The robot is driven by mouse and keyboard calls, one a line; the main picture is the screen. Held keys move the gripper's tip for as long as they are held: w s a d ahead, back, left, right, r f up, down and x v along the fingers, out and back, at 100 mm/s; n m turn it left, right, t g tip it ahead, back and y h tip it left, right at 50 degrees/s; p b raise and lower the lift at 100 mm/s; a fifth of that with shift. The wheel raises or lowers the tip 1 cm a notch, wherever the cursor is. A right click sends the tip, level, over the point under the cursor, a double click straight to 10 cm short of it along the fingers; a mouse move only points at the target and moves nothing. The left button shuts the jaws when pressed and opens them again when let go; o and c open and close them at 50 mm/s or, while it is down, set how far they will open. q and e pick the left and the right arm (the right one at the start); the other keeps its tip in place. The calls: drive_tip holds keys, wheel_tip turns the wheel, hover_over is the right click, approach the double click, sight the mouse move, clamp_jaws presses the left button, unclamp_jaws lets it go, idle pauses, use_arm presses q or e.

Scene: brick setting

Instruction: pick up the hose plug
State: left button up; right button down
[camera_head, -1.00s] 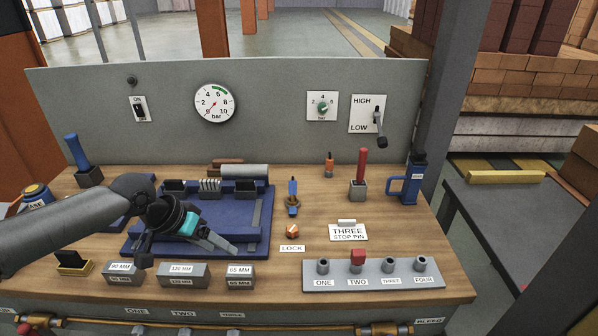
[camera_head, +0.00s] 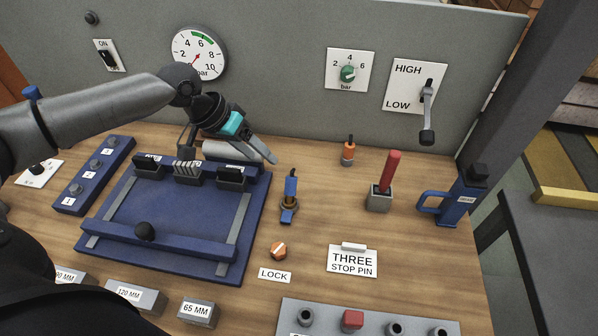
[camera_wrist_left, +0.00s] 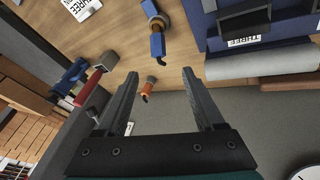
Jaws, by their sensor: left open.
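The orange plug with a dark top, which I take for the hose plug (camera_head: 348,152), stands on the wooden bench near the back panel. It also shows in the left wrist view (camera_wrist_left: 147,90), between the lines of the two fingers and beyond them. My left gripper (camera_head: 270,157) is left of the plug in the head view, above the bench and apart from it. In the left wrist view the jaws (camera_wrist_left: 160,73) are open with nothing between them. My right gripper is not in view.
A blue-handled valve (camera_head: 289,195) stands left of and in front of the plug. A red-handled lever (camera_head: 387,175) and a blue can-like tool (camera_head: 458,203) are to its right. A blue fixture (camera_head: 165,215) lies at left. The back panel carries a LOW/HIGH lever (camera_head: 427,115).

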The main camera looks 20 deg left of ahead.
sight(287, 182)
use_arm(q)
drive_tip(key=b+x, duration=0.1)
drive_tip(key=x, duration=0.8)
drive_tip(key=shift+s+d, duration=0.1)
drive_tip(key=shift+s, duration=0.1)
drive_tip(key=shift+w+d+f, duration=0.1)
drive_tip(key=shift+d+f, duration=0.05)
drive_tip(key=shift+f, duration=0.25)
drive_tip(key=x, duration=0.5)
drive_tip(key=shift+b, duration=0.4)
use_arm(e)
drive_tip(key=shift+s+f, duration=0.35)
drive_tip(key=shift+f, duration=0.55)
use_arm(q)
drive_tip(key=shift+c, duration=0.3)
clamp_jaws()
